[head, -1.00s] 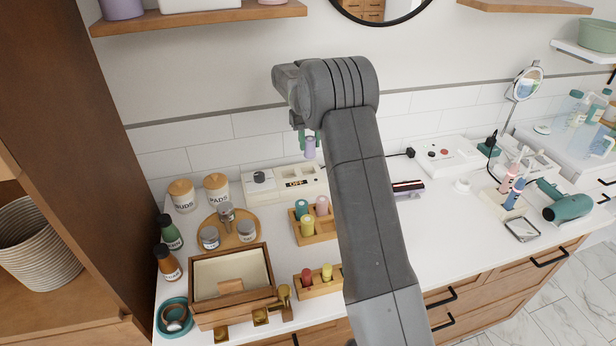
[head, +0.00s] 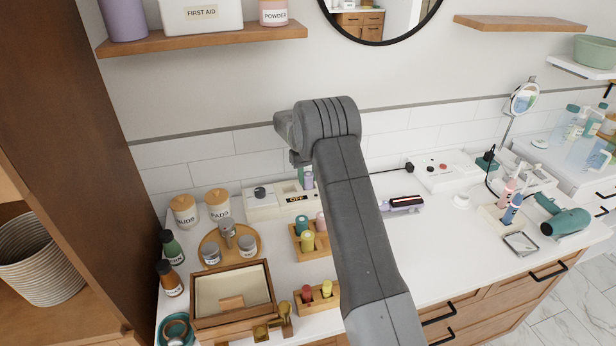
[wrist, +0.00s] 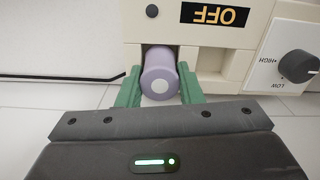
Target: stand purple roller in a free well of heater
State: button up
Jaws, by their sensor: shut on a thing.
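The purple roller (head: 308,180) is upright between the green fingers of my gripper (head: 304,172), at the right part of the heater. In the wrist view the roller (wrist: 158,72) shows its lilac end with a pale disc, clasped by both green fingers of my gripper (wrist: 158,88). The cream heater (head: 262,206) stands against the tiled wall, with a dark knob and a display reading OFF; in the wrist view the heater (wrist: 220,52) appears upside down. The roller overlaps the heater's edge there.
A wooden rack (head: 312,254) with teal, yellow and pink rollers stands in front of the heater. A second rack (head: 318,303) holds red and yellow rollers. A round tray (head: 247,252) with jars stands left.

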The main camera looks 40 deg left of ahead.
jog(key=shift+f, duration=0.5)
